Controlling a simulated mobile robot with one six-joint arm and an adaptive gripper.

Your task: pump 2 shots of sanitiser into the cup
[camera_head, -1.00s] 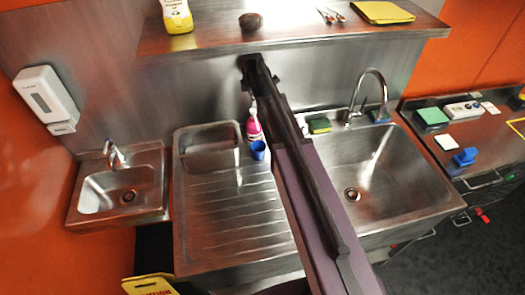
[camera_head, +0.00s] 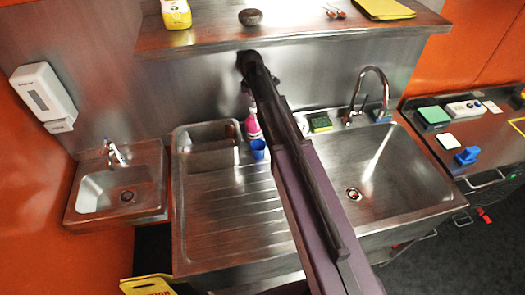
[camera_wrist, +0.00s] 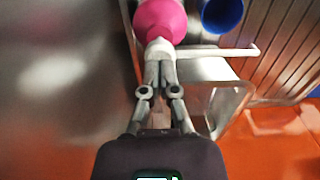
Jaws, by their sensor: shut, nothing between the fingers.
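The sanitiser bottle is pink with a white pump top (camera_wrist: 160,47). Its pink body (camera_head: 254,128) stands at the back of the drainboard, partly hidden by my arm. The blue cup (camera_head: 258,150) stands just in front of the bottle, and it shows in the wrist view (camera_wrist: 222,12) beside the bottle. The pump's white spout (camera_wrist: 220,52) points to the right on the cup's side. My gripper (camera_wrist: 159,65) is shut and empty, with its fingertips at the pump top. I cannot tell whether they press on it.
A ribbed steel drainboard (camera_head: 235,220) is clear in front of the cup. A large sink (camera_head: 395,185) with a tall tap lies to the right, a small hand basin (camera_head: 103,194) to the left. A shelf (camera_head: 305,35) overhangs the back.

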